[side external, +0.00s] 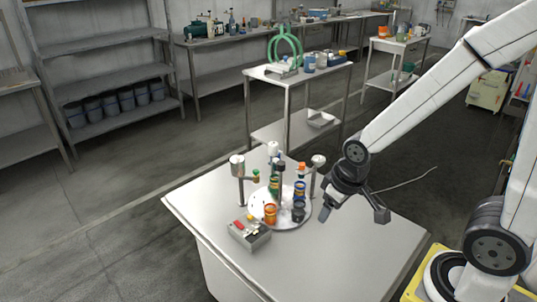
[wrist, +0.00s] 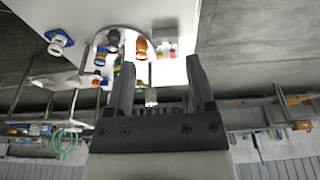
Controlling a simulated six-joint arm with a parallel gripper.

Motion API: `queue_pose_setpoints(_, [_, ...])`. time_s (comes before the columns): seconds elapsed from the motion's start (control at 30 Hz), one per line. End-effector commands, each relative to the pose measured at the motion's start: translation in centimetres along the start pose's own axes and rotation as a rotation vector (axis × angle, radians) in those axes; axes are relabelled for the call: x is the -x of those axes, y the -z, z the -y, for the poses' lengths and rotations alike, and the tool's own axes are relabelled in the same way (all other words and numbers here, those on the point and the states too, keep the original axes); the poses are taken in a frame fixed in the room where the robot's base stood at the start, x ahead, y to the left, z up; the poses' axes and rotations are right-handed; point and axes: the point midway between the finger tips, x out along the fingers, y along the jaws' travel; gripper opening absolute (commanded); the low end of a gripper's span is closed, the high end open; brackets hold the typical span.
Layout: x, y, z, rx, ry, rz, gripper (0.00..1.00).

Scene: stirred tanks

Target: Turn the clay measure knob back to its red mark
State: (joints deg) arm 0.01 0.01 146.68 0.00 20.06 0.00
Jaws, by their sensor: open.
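A round white tray (side external: 288,224) on the near table carries an orange vessel (side external: 270,213), a dark vessel (side external: 298,213) and bottles with green and blue parts. Posts around it bear pale cups (side external: 237,166) with small coloured parts beside them. I cannot tell which part is the clay measure knob, and no red mark on it is readable. My gripper (side external: 353,213) is open and empty, to the right of the tray and apart from it. In the wrist view my open gripper (wrist: 160,82) has the orange vessel (wrist: 141,47) beyond its fingers.
A grey box (side external: 252,236) with a red part stands at the table's front left. The right and front of the tabletop (side external: 320,262) are clear. A second table with a green frame (side external: 285,50) stands behind, and shelving (side external: 110,75) is at the left.

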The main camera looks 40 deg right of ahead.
Motion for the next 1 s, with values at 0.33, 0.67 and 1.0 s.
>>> queue_pose_setpoints(0.33, [-0.4, 2.5, -0.8, -0.073, -0.016, 0.004, 0.69])
queue_pose_setpoints(0.67, [-2.6, 10.2, -4.5, -0.337, -0.084, 0.012, 0.69])
queue_pose_setpoints(1.0, [-6.2, 17.7, -10.3, -0.657, -0.185, -0.006, 0.69])
